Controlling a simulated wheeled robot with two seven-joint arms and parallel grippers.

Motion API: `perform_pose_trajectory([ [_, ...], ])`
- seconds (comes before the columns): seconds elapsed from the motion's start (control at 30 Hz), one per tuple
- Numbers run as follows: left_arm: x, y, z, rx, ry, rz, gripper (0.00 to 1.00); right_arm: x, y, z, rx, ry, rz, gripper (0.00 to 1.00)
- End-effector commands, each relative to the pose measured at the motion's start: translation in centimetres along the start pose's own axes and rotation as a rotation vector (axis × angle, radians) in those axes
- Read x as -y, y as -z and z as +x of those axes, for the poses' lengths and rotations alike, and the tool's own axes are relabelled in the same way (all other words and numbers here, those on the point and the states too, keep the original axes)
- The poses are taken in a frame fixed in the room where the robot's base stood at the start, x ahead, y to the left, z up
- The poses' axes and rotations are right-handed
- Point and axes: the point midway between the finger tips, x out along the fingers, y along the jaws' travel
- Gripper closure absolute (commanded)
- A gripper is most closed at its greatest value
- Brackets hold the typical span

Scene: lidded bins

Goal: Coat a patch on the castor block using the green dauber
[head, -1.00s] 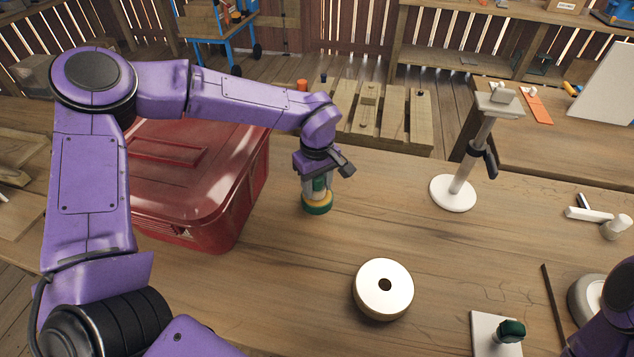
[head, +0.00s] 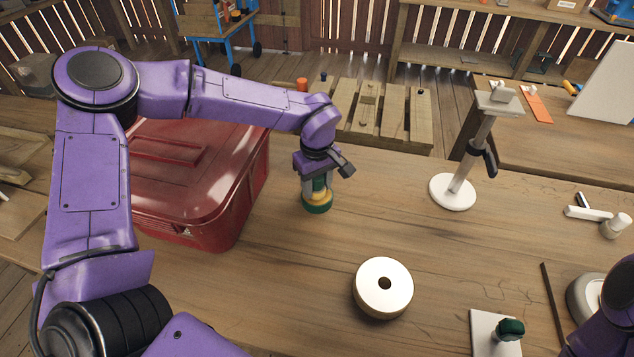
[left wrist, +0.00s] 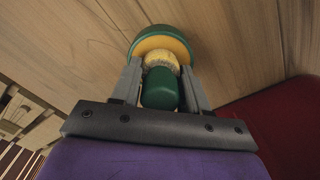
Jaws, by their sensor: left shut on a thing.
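My left gripper (head: 318,184) is shut on the green dauber (head: 317,204), near the red case. In the left wrist view the dauber (left wrist: 160,90) has a green knob between the fingers, a pale neck, and a wide yellow and green end beyond the fingertips. Whether that end touches the table cannot be told. A white round block with a dark centre hole (head: 371,298), possibly the castor block, lies on the table to the right and nearer. My right gripper is not in view; only a purple part of that arm shows at bottom right.
The red case (head: 235,205) stands left of the gripper. A white stand (head: 453,193) rises at the right. A white plate with a green knob (head: 482,335) lies at the front right. The table (head: 300,270) between case and round block is clear.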

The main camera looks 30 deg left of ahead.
Motion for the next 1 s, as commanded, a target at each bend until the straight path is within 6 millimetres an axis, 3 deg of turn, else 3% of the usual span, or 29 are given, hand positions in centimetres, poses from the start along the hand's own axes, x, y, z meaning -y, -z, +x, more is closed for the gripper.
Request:
perform_pose_trajectory([
  [1.0,0.12,-0.07,0.23,0.002,0.004,-0.001,0.8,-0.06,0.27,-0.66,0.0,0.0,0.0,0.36],
])
